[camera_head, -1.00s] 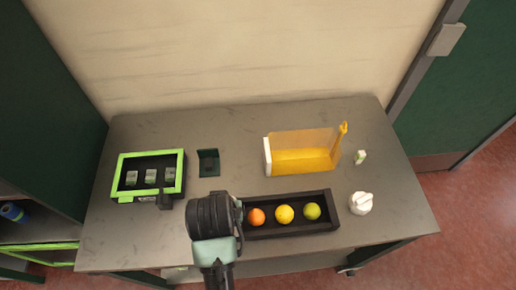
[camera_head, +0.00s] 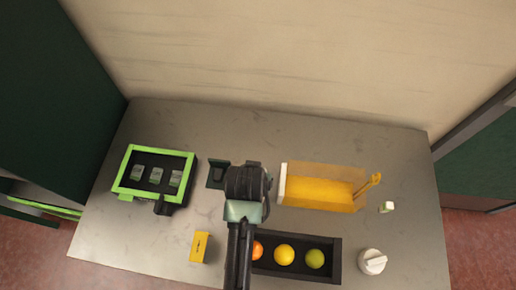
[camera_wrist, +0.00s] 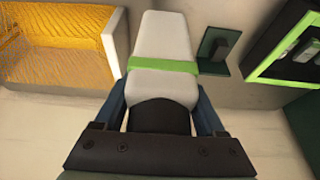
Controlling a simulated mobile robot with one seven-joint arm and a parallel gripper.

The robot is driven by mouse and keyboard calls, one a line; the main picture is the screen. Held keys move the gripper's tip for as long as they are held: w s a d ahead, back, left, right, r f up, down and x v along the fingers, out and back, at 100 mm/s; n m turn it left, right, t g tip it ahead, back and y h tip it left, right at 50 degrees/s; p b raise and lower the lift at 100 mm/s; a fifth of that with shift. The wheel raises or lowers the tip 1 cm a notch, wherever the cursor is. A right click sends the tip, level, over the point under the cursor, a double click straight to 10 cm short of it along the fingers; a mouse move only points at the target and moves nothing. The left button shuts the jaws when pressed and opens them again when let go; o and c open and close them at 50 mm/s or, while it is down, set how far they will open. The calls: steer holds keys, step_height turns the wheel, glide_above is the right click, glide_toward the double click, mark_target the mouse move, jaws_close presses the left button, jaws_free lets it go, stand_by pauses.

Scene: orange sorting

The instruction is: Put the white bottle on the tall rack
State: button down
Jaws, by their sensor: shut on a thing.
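A white bottle (camera_wrist: 162,45) with a green band fills the middle of the wrist view. My gripper (camera_wrist: 161,108) is shut on it, with a blue-grey finger on each side of its dark lower part. In the head view my gripper end (camera_head: 247,185) is over the middle of the table, and my arm hides the bottle there. No tall rack can be made out for sure. A green-edged shelf (camera_head: 42,207) shows in part at the left edge, below the table.
The grey table (camera_head: 130,245) holds a green-rimmed tray (camera_head: 122,180), a dark green stand (camera_head: 215,175), an orange clear-sided bin (camera_head: 325,193), a black fruit tray (camera_head: 338,262), a yellow box (camera_head: 199,247), a white knobbed object (camera_head: 372,261) and a small white-and-green item (camera_head: 387,207).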

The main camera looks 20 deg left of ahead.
steer(key=shift+w+f, duration=0.1)
steer(key=shift+f, duration=2.25)
steer(key=shift+f, duration=0.15)
jaws_free()
steer(key=v, duration=1.2)
